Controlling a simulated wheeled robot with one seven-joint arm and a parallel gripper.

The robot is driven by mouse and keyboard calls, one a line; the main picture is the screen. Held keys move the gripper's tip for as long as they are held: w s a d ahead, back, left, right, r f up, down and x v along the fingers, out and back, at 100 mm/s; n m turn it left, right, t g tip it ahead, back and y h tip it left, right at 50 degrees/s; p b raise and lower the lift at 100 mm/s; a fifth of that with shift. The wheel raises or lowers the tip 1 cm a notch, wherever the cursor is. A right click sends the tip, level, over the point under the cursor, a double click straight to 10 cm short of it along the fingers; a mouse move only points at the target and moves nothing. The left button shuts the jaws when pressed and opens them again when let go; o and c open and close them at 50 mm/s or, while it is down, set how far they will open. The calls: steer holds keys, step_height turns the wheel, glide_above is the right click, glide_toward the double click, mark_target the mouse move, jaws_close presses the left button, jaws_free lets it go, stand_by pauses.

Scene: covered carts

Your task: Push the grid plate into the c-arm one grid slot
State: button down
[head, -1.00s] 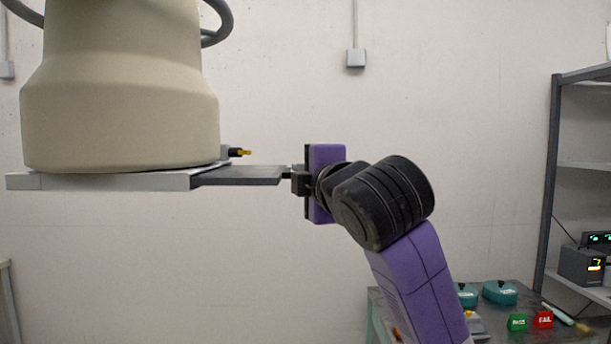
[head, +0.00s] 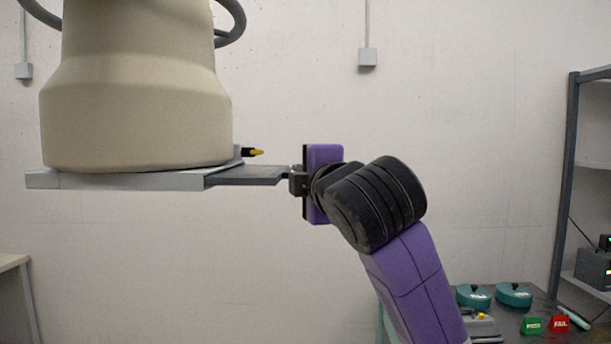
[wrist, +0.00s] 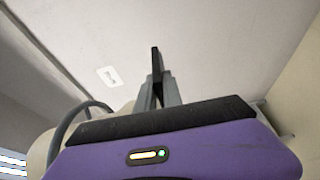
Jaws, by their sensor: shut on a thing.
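The c-arm head (head: 135,115) is a large beige drum at the upper left of the head view. Under it lies a flat light-grey slot housing (head: 115,181). The grid plate (head: 245,176) is a thin dark-grey plate, roughly level, partly inside the housing and sticking out to its right. My gripper (head: 293,181) is shut on the plate's right end. The plate's inner part is hidden in the housing. In the wrist view my gripper (wrist: 158,80) shows as narrow fingers above the purple hand; the plate is not clear there.
A yellow-tipped black knob (head: 256,152) sticks out just above the plate. At the lower right, a table holds teal containers (head: 514,294) and green (head: 533,326) and red (head: 559,324) blocks. A grey shelf (head: 568,170) stands at the right. Free room lies below the plate.

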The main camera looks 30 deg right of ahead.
mark_target(245, 171)
steer(key=shift+w+a+r+p, duration=0.1)
steer(key=shift+w+a+p, duration=0.1)
steer(key=shift+w+a, duration=1)
steer(key=shift+w+a+f+p, duration=0.1)
steer(key=shift+w+a+p, duration=0.15)
steer(key=shift+w+a, duration=0.95)
steer(key=shift+w+a+r+p, duration=0.15)
steer(key=shift+w+a, duration=0.35)
steer(key=shift+a, duration=1.4)
stand_by(0.4)
steer(key=c, duration=1.4)
jaws_free()
steer(key=shift+f, duration=0.2)
steer(key=shift+s, duration=0.1)
steer(key=b+v, duration=0.2)
steer(key=v, duration=0.5)
steer(key=shift+s+a+r+b, duration=0.1)
steer(key=shift+s+b, duration=0.2)
